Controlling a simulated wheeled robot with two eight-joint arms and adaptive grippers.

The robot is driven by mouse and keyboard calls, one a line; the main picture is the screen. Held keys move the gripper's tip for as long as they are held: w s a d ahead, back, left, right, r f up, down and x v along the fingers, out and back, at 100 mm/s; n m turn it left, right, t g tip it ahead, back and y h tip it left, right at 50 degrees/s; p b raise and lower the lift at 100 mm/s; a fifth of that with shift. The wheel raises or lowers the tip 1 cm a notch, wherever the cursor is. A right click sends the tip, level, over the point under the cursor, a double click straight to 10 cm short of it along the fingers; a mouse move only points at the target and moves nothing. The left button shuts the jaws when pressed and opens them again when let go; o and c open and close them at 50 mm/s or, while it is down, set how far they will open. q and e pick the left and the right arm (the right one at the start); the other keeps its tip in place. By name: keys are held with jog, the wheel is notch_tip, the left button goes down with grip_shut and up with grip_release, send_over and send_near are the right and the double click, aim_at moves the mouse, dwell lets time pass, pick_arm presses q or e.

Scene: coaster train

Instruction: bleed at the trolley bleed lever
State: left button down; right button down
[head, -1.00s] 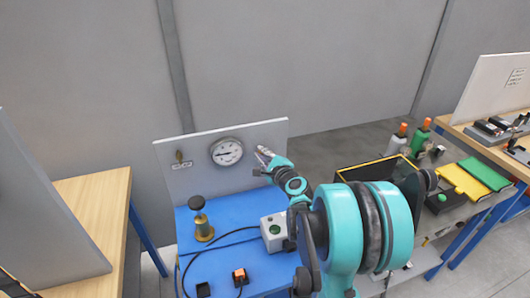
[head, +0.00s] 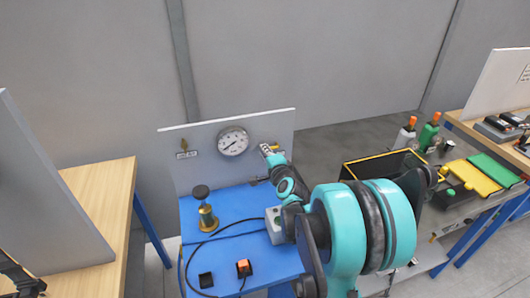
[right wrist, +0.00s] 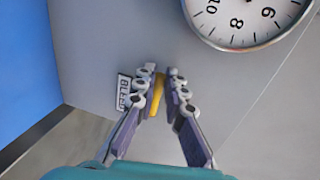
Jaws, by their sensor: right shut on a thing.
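The yellow bleed lever (right wrist: 158,96) is on the grey panel (head: 206,172), beside a white label reading BLEED (right wrist: 124,92). My right gripper (right wrist: 160,78) is shut on the lever, which lies between its fingertips in the right wrist view. In the head view, the right gripper (head: 268,152) is at the panel's right side, and a little yellow shows beyond its tip. The fingers and wrist hide most of the lever there. A round white gauge (head: 233,141) is left of the gripper, its needle pointing to the lower left.
On the blue bench (head: 232,206) stand a brass valve with a black knob (head: 206,212), a grey box (head: 274,225) and an orange switch (head: 244,268), with a black cable. Right of it is a yellow-edged black tray (head: 362,170) with bottles behind.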

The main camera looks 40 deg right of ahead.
dwell(0.3)
jog(key=c, duration=1.6)
grip_release()
jog(key=shift+s, duration=0.1)
jog(key=v, duration=1.1)
jog(key=shift+s+a+r, duration=0.1)
jog(key=shift+s+a, duration=0.05)
jog(key=shift+s, duration=0.2)
